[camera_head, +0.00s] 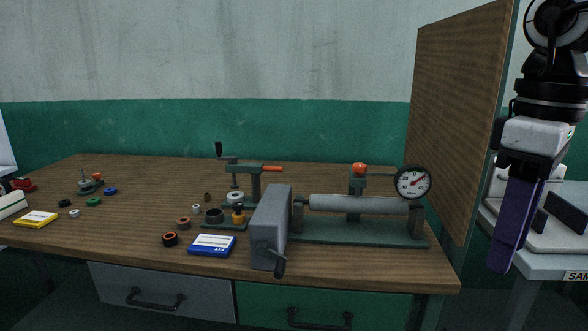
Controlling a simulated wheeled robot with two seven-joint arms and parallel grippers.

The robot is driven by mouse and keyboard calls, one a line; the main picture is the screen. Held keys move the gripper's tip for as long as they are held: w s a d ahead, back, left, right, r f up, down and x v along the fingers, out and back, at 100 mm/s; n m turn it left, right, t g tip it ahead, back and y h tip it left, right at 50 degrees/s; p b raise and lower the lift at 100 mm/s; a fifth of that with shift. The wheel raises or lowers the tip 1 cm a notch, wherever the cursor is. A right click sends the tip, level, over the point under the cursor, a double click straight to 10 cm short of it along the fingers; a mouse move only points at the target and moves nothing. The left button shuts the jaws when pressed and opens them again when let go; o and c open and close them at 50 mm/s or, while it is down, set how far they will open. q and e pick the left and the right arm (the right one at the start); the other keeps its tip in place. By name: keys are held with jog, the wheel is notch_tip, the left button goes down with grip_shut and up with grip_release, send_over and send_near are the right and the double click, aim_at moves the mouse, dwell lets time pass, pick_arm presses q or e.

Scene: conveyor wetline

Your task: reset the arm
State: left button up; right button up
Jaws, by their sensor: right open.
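My right arm comes down at the right side of the head view. Its white and black wrist ends in long purple fingers, and the right gripper (503,260) points down, open and empty. My left gripper is not in view.
A fixture with a grey roller (358,204) and a dial gauge (413,182) stands at the bench's right. A small green press (254,182), a blue box (212,246), a yellow box (37,219) and several rings lie leftward. A white station (545,225) stands behind the gripper.

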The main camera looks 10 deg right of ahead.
jog(key=w+f+t+y, duration=0.3)
jog(key=f+t, duration=0.1)
jog(key=f, duration=0.5)
jog(key=w+a+f+t+y, duration=0.1)
jog(key=w+f+t+y, duration=0.3)
jog(key=f, duration=0.5)
jog(key=w+f+t+y, duration=0.25)
jog(key=f+t, duration=0.25)
jog(key=f, duration=0.4)
jog(key=s+a+f+m+h, duration=0.2)
jog(key=s+f+h, duration=0.15)
jog(key=f, duration=0.45)
jog(key=s+a+f+m+h, duration=0.1)
jog(key=s+a+f+h, duration=0.2)
jog(key=f, duration=0.6)
jog(key=s+a+f+g, duration=0.4)
jog(key=s+a+f, duration=0.4)
jog(key=s+a, duration=0.2)
jog(key=shift+s+a+f, duration=0.2)
jog(key=shift+s+a, duration=0.2)
jog(key=shift+a, duration=0.05)
